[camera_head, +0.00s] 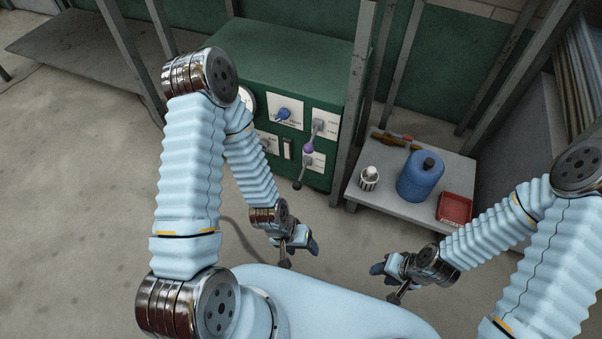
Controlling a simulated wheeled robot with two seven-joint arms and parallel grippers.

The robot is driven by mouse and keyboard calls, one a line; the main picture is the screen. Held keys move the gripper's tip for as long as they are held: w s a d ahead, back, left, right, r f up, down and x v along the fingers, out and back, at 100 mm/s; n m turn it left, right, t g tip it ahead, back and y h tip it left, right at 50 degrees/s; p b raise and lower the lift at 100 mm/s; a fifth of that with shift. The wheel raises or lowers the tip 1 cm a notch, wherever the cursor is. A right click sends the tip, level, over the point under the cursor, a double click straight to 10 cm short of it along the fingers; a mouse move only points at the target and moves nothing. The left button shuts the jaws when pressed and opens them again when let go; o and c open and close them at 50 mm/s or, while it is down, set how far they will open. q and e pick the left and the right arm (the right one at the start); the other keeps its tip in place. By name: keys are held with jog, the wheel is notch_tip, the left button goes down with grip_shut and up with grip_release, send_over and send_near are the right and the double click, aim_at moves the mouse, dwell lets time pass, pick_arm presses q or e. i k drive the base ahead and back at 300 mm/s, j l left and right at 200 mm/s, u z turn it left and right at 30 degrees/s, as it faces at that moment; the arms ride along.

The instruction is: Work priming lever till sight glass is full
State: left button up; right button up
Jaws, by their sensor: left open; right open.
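A green cabinet (275,55) stands at the back centre with white plates and controls on its front. A grey lever (303,168) with a purple part (308,147) and a dark end hangs down across the right plates. A narrow dark slot (288,149) in a pale frame sits left of it; I cannot tell whether it is the sight glass, nor any level in it. My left gripper (299,254) is open and empty, in front of and below the lever, apart from it. My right gripper (388,283) is open and empty, low near my body.
A blue knob (283,114) is on the upper plate. My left arm hides the cabinet's left front. A low grey table (395,211) at the right holds a blue canister (421,176), a white-and-black bottle (369,178) and a red tray (455,209). Metal posts (352,100) stand between cabinet and table.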

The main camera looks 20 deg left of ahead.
aim_at(296, 186)
jog(key=k+l, duration=0.3)
jog(key=k, duration=0.15)
jog(key=k+l, duration=0.3)
jog(key=k, duration=0.15)
